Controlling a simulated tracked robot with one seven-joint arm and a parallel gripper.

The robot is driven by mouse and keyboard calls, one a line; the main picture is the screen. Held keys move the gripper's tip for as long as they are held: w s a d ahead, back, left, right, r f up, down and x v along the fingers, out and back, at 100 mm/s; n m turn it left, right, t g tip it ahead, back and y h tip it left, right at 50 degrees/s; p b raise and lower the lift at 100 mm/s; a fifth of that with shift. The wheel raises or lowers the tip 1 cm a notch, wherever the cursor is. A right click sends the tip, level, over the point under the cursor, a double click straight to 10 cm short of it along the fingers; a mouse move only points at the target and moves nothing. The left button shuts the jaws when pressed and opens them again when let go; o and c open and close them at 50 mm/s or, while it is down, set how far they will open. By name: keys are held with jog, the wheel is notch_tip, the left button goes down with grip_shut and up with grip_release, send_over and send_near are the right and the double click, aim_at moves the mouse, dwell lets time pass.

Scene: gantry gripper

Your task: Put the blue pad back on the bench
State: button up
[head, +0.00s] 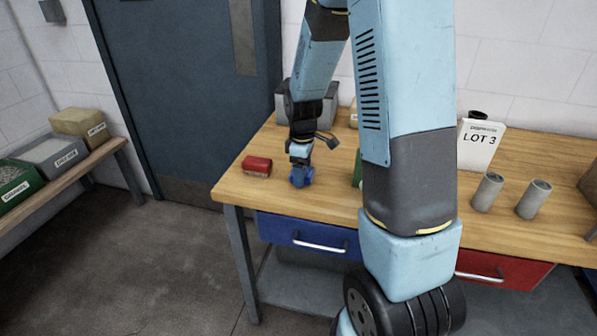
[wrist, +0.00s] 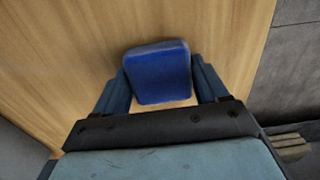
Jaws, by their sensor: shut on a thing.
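The blue pad (wrist: 158,70) is a small rounded block between the two fingers of my gripper (wrist: 160,85) in the wrist view. The gripper is shut on it. In the head view the blue pad (head: 302,178) shows at the end of my gripper (head: 300,168), over the left part of the wooden bench (head: 315,200). I cannot tell whether the pad touches the bench top. Part of the pad is hidden by my gripper in the head view.
A grey box (head: 318,105) stands behind. A LOT 3 sign (head: 480,145) and two grey cylinders (head: 488,192) stand to the right. My arm hides the bench's middle. Bare wood lies in front of the pad.

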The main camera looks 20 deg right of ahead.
jog(key=o, duration=1.1)
notch_tip(320, 180, up, 12)
jog(key=s+r+m+t, duration=0.2)
jog(key=s+r+m, duration=0.1)
jog(key=s, duration=0.4)
jog(key=s+r+m+t, duration=0.1)
jog(key=s+r+m, duration=0.3)
jog(key=s+r, duration=0.2)
jog(key=s+a+r+m+t, duration=0.1)
jog(key=s+r+m, duration=0.3)
jog(key=s, duration=0.6)
jog(key=shift+r+t, duration=0.6)
jog(key=shift+t, duration=0.2)
